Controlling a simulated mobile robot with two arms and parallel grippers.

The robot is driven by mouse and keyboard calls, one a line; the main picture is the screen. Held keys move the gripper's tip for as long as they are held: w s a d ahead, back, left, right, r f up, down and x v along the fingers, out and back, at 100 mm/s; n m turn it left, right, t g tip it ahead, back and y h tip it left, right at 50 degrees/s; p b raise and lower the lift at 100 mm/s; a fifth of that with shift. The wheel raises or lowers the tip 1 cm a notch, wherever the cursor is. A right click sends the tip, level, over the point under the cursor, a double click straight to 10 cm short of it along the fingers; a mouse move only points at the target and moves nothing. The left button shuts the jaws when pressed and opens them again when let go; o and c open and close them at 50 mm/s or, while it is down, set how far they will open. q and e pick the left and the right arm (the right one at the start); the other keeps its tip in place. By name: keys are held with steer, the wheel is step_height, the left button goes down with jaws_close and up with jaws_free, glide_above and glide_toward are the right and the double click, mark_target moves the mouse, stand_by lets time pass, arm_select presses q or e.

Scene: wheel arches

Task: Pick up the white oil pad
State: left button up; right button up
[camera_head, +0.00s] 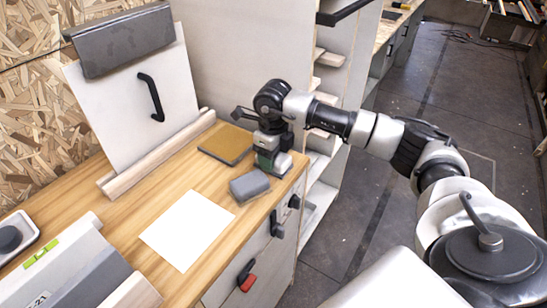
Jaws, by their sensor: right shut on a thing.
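A white sheet-like pad (186,230), which looks like the white oil pad, lies flat on the wooden bench top near its front edge. My right gripper (270,156) is over the right end of the bench, beyond the pad and apart from it. It is shut on a small grey and green thing (282,164) low over the bench, largely hidden by the gripper, so I cannot tell what it is. My left gripper is not in view.
A grey block (250,185) and a tan pad (226,144) lie near the gripper. A white board (130,95) with a black handle leans behind a wooden strip. A grey and white piece (70,265) with a green strip lies at left. Drawer handles (246,277) jut from the front.

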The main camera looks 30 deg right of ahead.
steer(key=shift+r, duration=0.65)
step_height(320, 180, up, 3)
steer(key=shift+f+b, duration=0.1)
steer(key=shift+b, duration=0.4)
steer(key=s+d+r+b, duration=0.2)
steer(key=s+d+r, duration=0.4)
steer(key=s, duration=0.3)
steer(key=shift+s+d+r, duration=0.15)
steer(key=shift+d+r, duration=0.25)
steer(key=shift+d, duration=0.2)
steer(key=o, duration=0.4)
steer(key=shift+c, duration=1.5)
